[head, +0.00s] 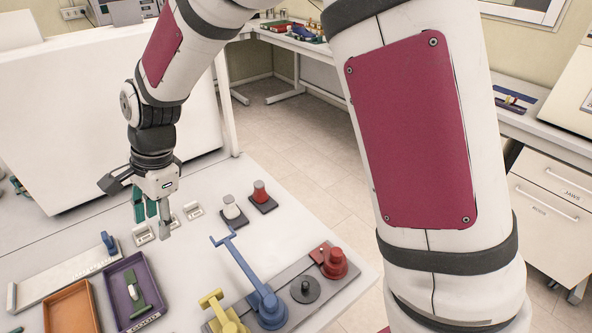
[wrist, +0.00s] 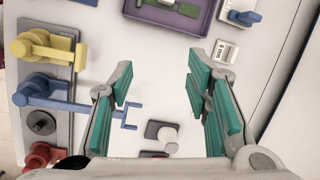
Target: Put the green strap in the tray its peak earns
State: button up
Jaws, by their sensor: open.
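A green strap-like piece (head: 136,291) lies inside the purple tray (head: 155,281), whose front edge carries a label too small to read surely. Part of the green piece (wrist: 187,9) also shows in the purple tray (wrist: 197,28) at the top of the wrist view. An orange tray (head: 93,318) stands to the left of the purple one; its inside is partly cut off. My gripper (head: 153,218) is open and empty above the table, behind and right of the trays. In the wrist view its green-padded fingers (wrist: 160,82) are spread with nothing between them.
A grey plate holds a yellow lever fixture (head: 222,311), a blue one (head: 268,305) and a red one (head: 334,263). White (head: 231,208) and red (head: 260,193) knobs stand on dark bases. A small labelled block (wrist: 226,52) and a blue clamp (head: 108,241) are near the trays.

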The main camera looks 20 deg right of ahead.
jog(key=s+d+r+n+t+h, duration=0.1)
jog(key=s+d+r+n+t, duration=0.2)
jog(key=d+r, duration=0.6)
jog(key=s+d+r+n+t+h, duration=0.1)
jog(key=s+d+r+n, duration=0.3)
jog(key=s+d, duration=0.4)
jog(key=s+d+r+n+t+h, duration=0.1)
jog(key=s+d+r+n, duration=0.3)
jog(key=s+d, duration=0.5)
jog(key=shift+n, duration=0.6)
jog(key=shift+w, duration=0.1)
